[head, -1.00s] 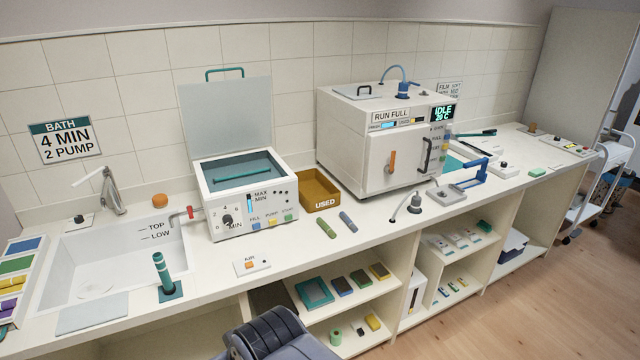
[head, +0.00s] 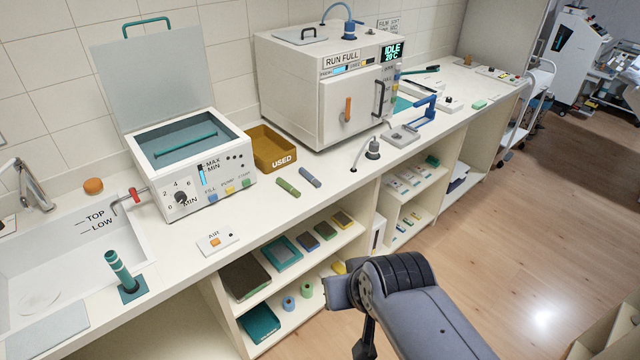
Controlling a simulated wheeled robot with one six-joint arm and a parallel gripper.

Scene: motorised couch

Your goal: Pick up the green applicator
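The green applicator (head: 288,187) is a short olive-green stick lying on the white counter, in front of the brown USED bin. A similar grey-blue stick (head: 310,177) lies beside it on the right, apart from it. My grey arm reaches into the lower middle of the head view, in front of the shelves and well short of the applicator. My gripper's fingertips do not show, so its state is hidden.
The USED bin (head: 273,150) stands behind the sticks, between the open-lidded bath (head: 193,165) and the white RUN FULL machine (head: 320,80). An AIR button plate (head: 217,243) lies front left. A hose fitting (head: 373,148) stands to the right. Counter around the sticks is clear.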

